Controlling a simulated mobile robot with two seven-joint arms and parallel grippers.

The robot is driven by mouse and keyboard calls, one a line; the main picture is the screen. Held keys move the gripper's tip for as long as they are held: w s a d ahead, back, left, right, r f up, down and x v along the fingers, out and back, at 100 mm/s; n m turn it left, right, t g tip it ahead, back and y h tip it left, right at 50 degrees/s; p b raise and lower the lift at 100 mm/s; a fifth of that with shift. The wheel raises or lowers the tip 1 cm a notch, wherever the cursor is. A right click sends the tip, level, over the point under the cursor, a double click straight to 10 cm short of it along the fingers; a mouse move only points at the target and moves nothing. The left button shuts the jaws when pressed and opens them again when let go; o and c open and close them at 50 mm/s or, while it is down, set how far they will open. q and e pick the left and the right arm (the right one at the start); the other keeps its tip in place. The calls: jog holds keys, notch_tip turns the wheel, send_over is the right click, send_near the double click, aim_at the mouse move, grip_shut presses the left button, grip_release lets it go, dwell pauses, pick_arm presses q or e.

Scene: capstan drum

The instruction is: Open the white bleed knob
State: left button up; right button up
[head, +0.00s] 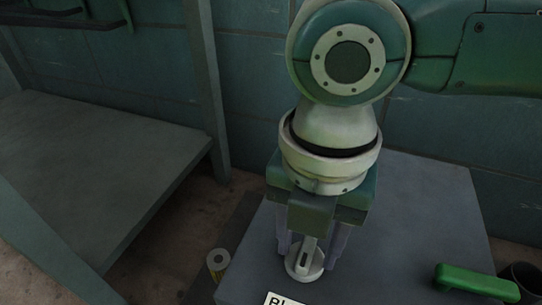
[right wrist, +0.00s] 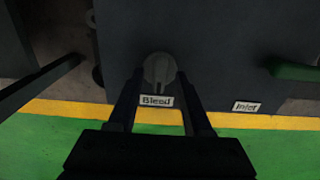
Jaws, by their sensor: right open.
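The white bleed knob (head: 304,264) is a round disc with a raised bar grip, on the top of a grey cabinet (head: 400,230). It also shows in the right wrist view (right wrist: 159,69), above a white label (right wrist: 156,101) reading "Bleed". My right gripper (head: 311,245) points down over the knob in the head view. Its two fingers are apart, one on each side of the knob, and it is open. In the right wrist view the fingertips (right wrist: 158,76) reach to either side of the knob; I cannot tell whether they touch it. My left gripper is not in view.
A green handle (head: 476,282) sits on the cabinet at the right, near an "Inlet" label (right wrist: 247,106). A small yellow and white cylinder (head: 218,262) is left of the cabinet. A grey shelf (head: 90,160) stands at the left. A tiled wall is behind.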

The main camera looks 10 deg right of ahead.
jog(key=shift+c, duration=0.3)
grip_shut()
dwell(0.3)
